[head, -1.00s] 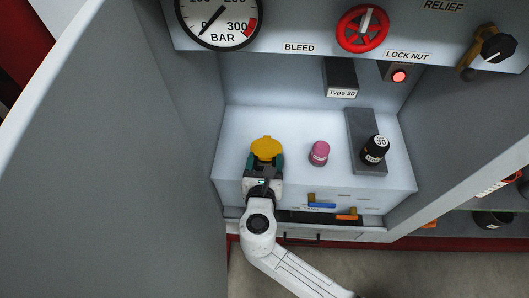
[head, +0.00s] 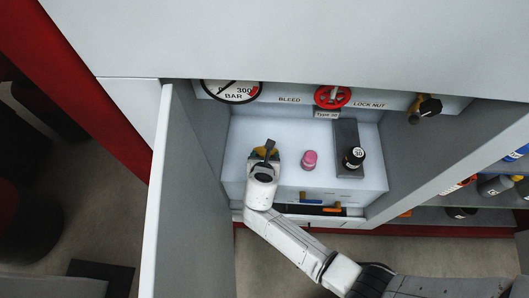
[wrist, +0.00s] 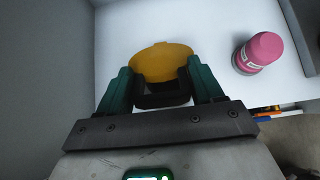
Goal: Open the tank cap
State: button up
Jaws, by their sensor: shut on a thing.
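The yellow tank cap (wrist: 162,60) stands on the white bench at the left of the press bay. In the head view the cap (head: 262,152) is mostly hidden by my wrist. My gripper (wrist: 160,88) has its green fingers on either side of the cap's near part, shut on it. In the head view my gripper (head: 266,158) reaches in from the front. What lies under the cap is hidden.
A pink bottle (head: 310,160) stands right of the cap. A black bottle (head: 354,157) is on a grey plate (head: 346,135) further right. The grey door panel (head: 185,190) stands close on the left. A red handwheel (head: 333,97) and gauge (head: 232,91) are above.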

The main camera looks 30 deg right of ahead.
jog(key=shift+w+d+r+g+y+p, duration=0.25)
jog(key=shift+w+r+g+p, duration=0.25)
jog(key=shift+p, duration=0.75)
jog(key=shift+w+d+r+g+y+p, duration=0.25)
jog(key=shift+r+p, duration=0.35)
jog(key=shift+p, duration=0.65)
jog(key=shift+w+d+r+g+y+p, duration=0.15)
jog(key=shift+w+d+g+y+p, duration=0.25)
jog(key=shift+p, duration=0.55)
jog(key=shift+w+d+r+p, duration=0.35)
jog(key=shift+w+d+p, duration=0.1)
jog(key=shift+w+p, duration=0.25)
jog(key=shift+w+d, duration=0.65)
jog(key=shift+w, duration=0.15)
jog(key=o, duration=1.4)
jog(key=shift+f, duration=0.1)
jog(key=shift+o, duration=0.2)
